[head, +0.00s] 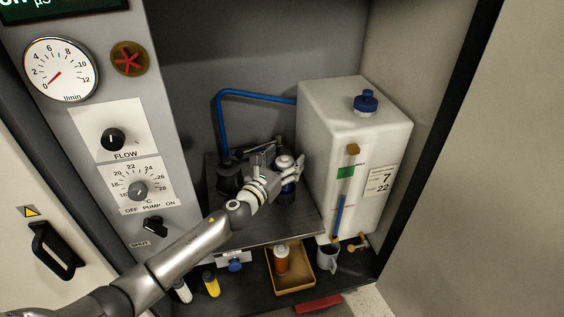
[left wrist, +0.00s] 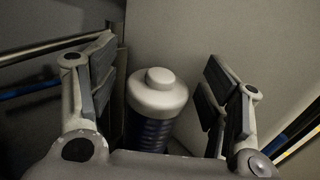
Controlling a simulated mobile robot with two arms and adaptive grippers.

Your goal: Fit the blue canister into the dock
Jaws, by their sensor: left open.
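The blue canister (left wrist: 152,128) has a silver-grey cap with a round knob and a dark blue ribbed body. In the left wrist view it stands upright between the two open fingers of my left gripper (left wrist: 158,95), with a gap on each side. In the head view the canister (head: 286,187) is on the grey shelf beside the white tank, partly covered by my left gripper (head: 279,170). Dark pump-like equipment (head: 230,178) stands left of it, with a blue hose. I cannot clearly make out the dock, or whether the canister sits in it. My right gripper is not in view.
The white tank (head: 345,115) with a blue cap stands close on the right. A control panel (head: 122,150) is on the left. Below the shelf (head: 285,229) are a tan tray (head: 292,289) with an orange bottle, a grey mug (head: 327,257) and small bottles. The shelf's front is clear.

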